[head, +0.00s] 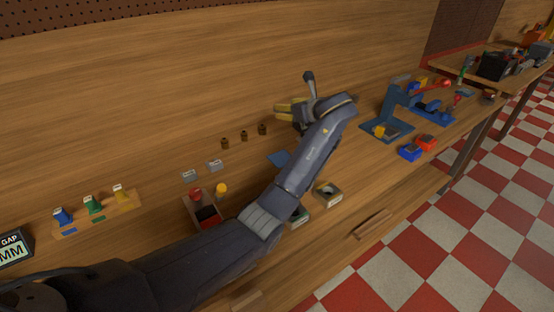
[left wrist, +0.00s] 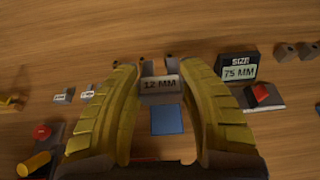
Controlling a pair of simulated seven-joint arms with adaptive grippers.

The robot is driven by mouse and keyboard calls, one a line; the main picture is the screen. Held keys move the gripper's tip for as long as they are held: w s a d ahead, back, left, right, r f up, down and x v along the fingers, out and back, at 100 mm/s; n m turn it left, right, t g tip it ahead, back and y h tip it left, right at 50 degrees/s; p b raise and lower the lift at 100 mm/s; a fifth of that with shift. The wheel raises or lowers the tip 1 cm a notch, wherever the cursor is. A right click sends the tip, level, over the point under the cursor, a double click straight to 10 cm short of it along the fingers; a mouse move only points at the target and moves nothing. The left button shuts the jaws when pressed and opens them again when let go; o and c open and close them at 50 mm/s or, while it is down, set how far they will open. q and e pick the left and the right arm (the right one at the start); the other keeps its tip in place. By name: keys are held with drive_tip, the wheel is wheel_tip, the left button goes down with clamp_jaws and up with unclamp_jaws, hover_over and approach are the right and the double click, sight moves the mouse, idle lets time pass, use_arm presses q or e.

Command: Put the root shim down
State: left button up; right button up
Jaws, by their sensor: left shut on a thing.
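My left gripper (head: 282,113) has yellow fingers and is above the bench, on an arm that reaches in from the left. In the left wrist view the gripper (left wrist: 160,85) is shut on a grey block marked 12 MM, which I take as the root shim (left wrist: 159,86). The shim shows between the fingertips, with a blue square pad (left wrist: 168,119) just below it in the picture. In the head view the blue pad (head: 279,158) lies on the bench, partly hidden by my arm. I cannot tell the shim's height above the bench. My right gripper is not in view.
Two small grey blocks (head: 202,170) lie left of the pad, and three brown pieces (head: 244,136) stand behind it. A 75 MM display (left wrist: 237,68) and a red-topped piece (left wrist: 260,94) are right of the gripper.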

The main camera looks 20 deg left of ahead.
sight(284, 161)
use_arm(q)
drive_tip(key=shift+w+a+f, duration=0.1)
drive_tip(key=shift+a+f, duration=0.15)
drive_tip(key=shift+a, duration=0.1)
wheel_tip(284, 161, down, 20)
drive_tip(key=shift+a+r, duration=0.15)
drive_tip(key=shift+r, duration=0.1)
drive_tip(key=shift+f, duration=0.1)
idle(0.4)
drive_tip(key=o, duration=1.2)
